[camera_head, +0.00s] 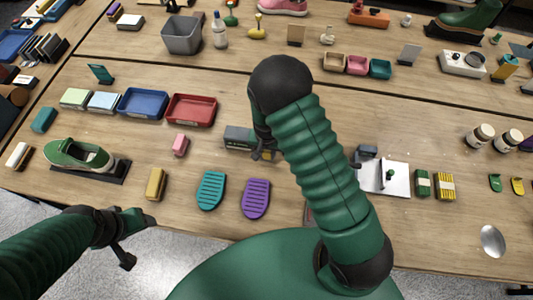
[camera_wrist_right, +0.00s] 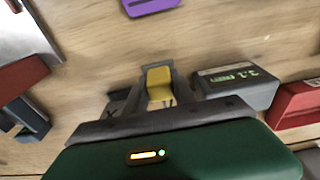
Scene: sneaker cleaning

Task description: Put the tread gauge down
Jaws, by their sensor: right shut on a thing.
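My right gripper (camera_head: 262,155) is low over the middle of the table, partly behind my right arm. In the right wrist view its fingers (camera_wrist_right: 159,80) are shut on a small yellow piece, which I take as the held part of the tread gauge (camera_wrist_right: 160,78). A grey block with a green 3.1 readout (camera_wrist_right: 237,87) lies right beside the fingers. It also shows in the head view (camera_head: 238,137). I cannot tell whether block and yellow piece are joined, or whether the piece touches the table. My left gripper (camera_head: 141,242) is open and empty by the front edge.
A red tray (camera_head: 191,122) and blue tray (camera_head: 143,116) stand left of the right gripper. A purple sole pad (camera_head: 256,185) and teal sole pad (camera_head: 211,178) lie nearer the front. A white plate (camera_head: 397,182) lies to the right. Bare wood shows between them.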

